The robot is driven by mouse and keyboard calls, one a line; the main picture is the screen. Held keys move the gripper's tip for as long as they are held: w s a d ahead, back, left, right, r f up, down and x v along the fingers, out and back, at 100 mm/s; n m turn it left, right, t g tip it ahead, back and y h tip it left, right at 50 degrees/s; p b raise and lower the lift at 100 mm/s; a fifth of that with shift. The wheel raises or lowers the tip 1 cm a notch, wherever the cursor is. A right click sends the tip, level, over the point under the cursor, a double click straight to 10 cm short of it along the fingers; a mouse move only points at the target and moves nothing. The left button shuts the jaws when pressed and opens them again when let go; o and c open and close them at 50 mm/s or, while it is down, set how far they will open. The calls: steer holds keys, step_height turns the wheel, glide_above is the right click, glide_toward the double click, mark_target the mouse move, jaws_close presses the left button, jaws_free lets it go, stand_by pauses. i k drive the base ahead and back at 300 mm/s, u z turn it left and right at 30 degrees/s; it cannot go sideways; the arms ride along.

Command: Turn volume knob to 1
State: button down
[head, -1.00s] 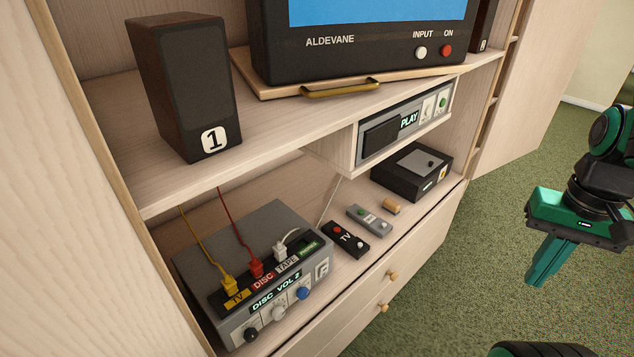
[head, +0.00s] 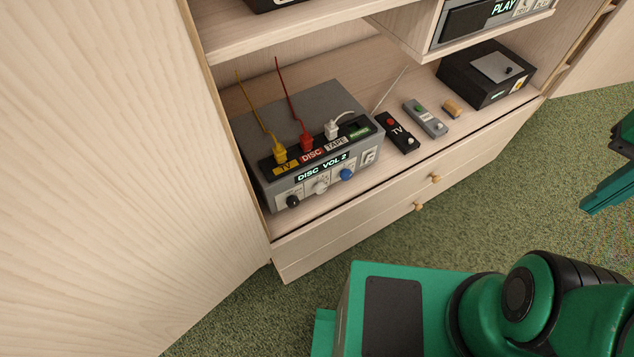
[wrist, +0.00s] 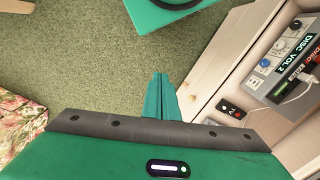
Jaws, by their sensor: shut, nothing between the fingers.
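The grey amplifier (head: 320,110) stands on the lower shelf, and its lit display (head: 322,167) reads "DISC VOL 2". Its front carries a black knob (head: 292,201), a white knob (head: 320,188) and a blue knob (head: 347,175). The small labels by the knobs are too small to read, so I cannot tell which is volume. In the wrist view the blue knob (wrist: 265,62) is at the upper right. My gripper (head: 592,205) is at the right edge of the head view, well away from the amplifier. Its fingers (wrist: 160,95) are shut together and empty, over the floor.
Yellow, red and white plugs sit on the amplifier's top. A black TV remote (head: 398,133), a grey remote (head: 426,118) and a black box (head: 487,73) lie to its right. A cabinet door (head: 120,170) stands on the left. Green carpet (head: 300,285) lies open in front of the drawers.

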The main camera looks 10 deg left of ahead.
mark_target(320, 188)
steer(key=k, duration=1.65)
steer(key=z, duration=0.35)
steer(key=i, duration=0.7)
steer(key=z, duration=0.05)
